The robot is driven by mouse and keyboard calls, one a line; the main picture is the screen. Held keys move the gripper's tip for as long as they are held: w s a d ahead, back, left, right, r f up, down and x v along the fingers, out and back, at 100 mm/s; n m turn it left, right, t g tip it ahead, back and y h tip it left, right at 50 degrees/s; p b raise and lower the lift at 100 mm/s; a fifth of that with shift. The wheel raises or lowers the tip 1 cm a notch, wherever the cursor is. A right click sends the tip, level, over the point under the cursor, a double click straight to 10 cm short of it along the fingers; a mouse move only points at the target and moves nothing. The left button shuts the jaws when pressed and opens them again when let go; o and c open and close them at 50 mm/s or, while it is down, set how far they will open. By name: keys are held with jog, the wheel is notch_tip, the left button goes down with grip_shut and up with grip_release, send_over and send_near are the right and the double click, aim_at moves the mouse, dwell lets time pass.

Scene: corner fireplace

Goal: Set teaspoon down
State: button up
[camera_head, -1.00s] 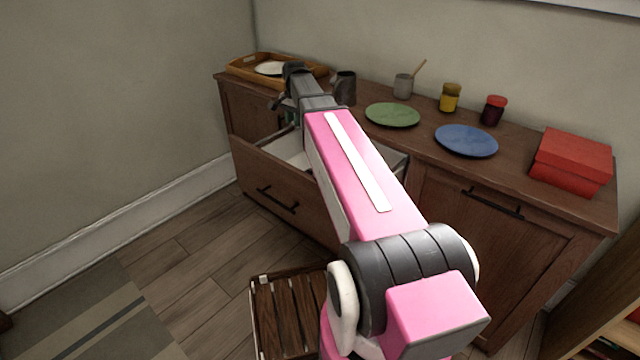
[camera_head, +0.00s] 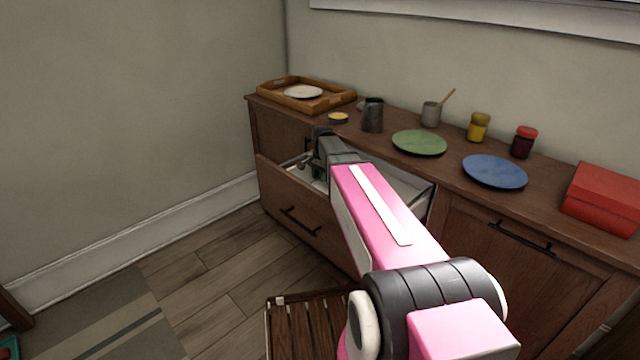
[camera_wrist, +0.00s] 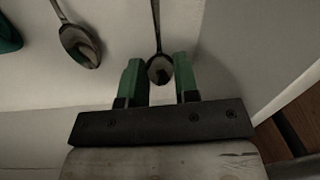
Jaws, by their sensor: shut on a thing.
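My gripper (camera_head: 312,170) reaches down into the open drawer (camera_head: 300,215) of the wooden cabinet. In the wrist view its green-tipped fingers (camera_wrist: 157,64) are shut on a metal teaspoon (camera_wrist: 159,71). The teaspoon's bowl is between the fingers and its handle runs away toward the top edge. A second metal spoon (camera_wrist: 79,45) lies to the left on the pale drawer bottom. In the head view my arm hides much of the drawer, and the held teaspoon cannot be made out. Whether it touches the drawer bottom is unclear.
The drawer's pale side wall (camera_wrist: 235,50) is close on the right. A dark green item (camera_wrist: 8,36) is at the left. The cabinet top holds a tray (camera_head: 268,97), mug (camera_head: 373,116), green plate (camera_head: 419,143), blue plate (camera_head: 495,172) and red box (camera_head: 602,197).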

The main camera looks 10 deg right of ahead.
aim_at(320, 188)
jog(key=shift+f, duration=1.7)
jog(key=shift+f, duration=0.15)
jog(key=o, duration=0.9)
notch_tip(320, 188, up, 12)
jog(key=shift+s+d+r, duration=0.2)
jog(key=shift+s+d, duration=0.1)
jog(key=shift+s, duration=0.05)
